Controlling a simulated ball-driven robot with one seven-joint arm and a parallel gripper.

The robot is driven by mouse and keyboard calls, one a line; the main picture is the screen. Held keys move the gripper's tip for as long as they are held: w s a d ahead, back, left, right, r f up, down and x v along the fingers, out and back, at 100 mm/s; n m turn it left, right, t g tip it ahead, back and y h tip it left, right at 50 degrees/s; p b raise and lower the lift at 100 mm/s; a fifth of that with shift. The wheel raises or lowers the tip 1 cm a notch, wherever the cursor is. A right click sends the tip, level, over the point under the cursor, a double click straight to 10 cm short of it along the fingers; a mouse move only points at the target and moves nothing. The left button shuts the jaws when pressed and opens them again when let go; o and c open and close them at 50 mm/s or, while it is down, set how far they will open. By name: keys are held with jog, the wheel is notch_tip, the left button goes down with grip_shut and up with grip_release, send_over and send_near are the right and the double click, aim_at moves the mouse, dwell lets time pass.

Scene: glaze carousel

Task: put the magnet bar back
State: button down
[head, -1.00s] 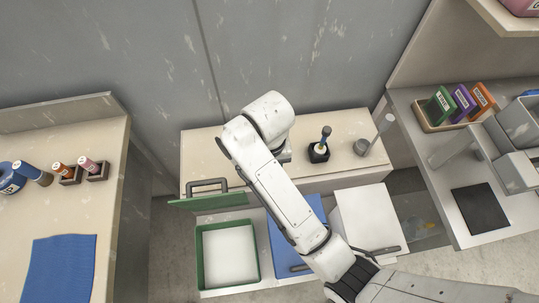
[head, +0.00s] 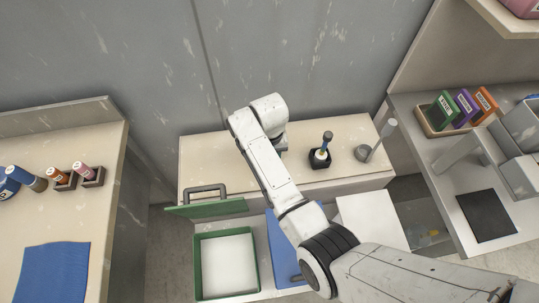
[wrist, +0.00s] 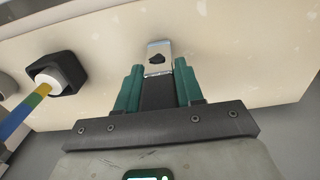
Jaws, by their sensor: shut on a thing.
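My gripper (wrist: 158,88) is shut in the wrist view, its two teal fingers on either side of a dark bar (wrist: 158,94), which I take to be the magnet bar. Past the fingertips a small silver piece with a dark mark (wrist: 158,54) shows over the cream counter top (wrist: 220,50). I cannot tell whether it is part of the bar or whether it touches the counter. In the head view my arm hides the fingers and the bar, above the back counter (head: 215,160).
A black holder with a blue and yellow handled tool (head: 319,158) stands right of my gripper; it also shows in the wrist view (wrist: 68,72). A grey cup with a rod (head: 362,153) is farther right.

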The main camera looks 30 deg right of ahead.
jog(key=shift+f, duration=0.4)
jog(key=shift+f, duration=0.1)
jog(key=c, duration=0.7)
grip_release()
notch_tip(320, 180, up, 12)
jog(key=shift+r+b, duration=0.15)
jog(key=shift+b, duration=0.25)
